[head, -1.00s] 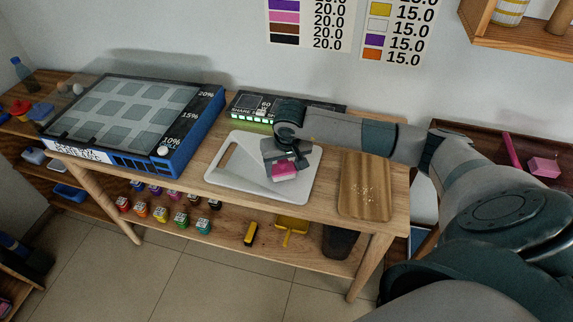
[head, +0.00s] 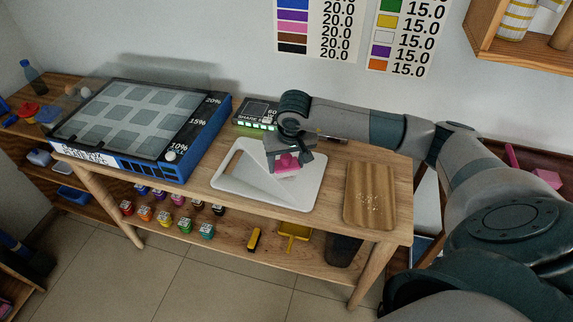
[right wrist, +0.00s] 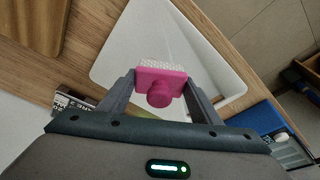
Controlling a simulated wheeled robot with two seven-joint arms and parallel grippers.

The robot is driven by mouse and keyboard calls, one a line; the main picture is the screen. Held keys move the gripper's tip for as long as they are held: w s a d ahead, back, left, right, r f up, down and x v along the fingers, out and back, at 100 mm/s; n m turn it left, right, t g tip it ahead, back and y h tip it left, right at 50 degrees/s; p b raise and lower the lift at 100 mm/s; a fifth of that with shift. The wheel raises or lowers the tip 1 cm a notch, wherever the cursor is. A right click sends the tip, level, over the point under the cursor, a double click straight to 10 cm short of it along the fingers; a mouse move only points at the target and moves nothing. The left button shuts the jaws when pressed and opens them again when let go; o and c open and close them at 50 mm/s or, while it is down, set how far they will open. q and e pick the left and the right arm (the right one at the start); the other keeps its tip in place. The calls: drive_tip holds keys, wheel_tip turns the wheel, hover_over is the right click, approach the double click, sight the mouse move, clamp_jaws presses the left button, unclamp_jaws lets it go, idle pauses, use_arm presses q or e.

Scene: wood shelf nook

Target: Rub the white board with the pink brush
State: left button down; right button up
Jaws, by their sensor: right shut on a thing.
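The white board (head: 247,191) lies flat on the wooden table, with a cutout near its left end. It also shows in the right wrist view (right wrist: 120,55). My right gripper (head: 285,160) is over the board's upper right part and is shut on the pink brush (head: 287,162). In the right wrist view, the pink brush (right wrist: 161,85) sits between the two fingers, its knob toward me and its white bristles facing away over the board. I cannot tell whether the bristles touch the board. My left gripper is not in view.
A wooden tray with crumbs (head: 369,196) lies right of the board. A blue-sided box with a grid top (head: 147,122) stands left. A dark box with green lights (head: 254,114) is behind. Several small paint jars (head: 178,200) stand on the lower shelf.

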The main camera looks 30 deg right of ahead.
sight(286, 156)
drive_tip(key=shift+r, duration=0.1)
drive_tip(key=shift+r+p, duration=0.7)
drive_tip(key=shift+r, duration=0.8)
drive_tip(key=s+a+n+y, duration=0.1)
drive_tip(key=s+a+n, duration=0.2)
drive_tip(key=s+a, duration=0.4)
drive_tip(key=a+f, duration=0.1)
drive_tip(key=a, duration=0.7)
drive_tip(key=shift+a+n, duration=0.4)
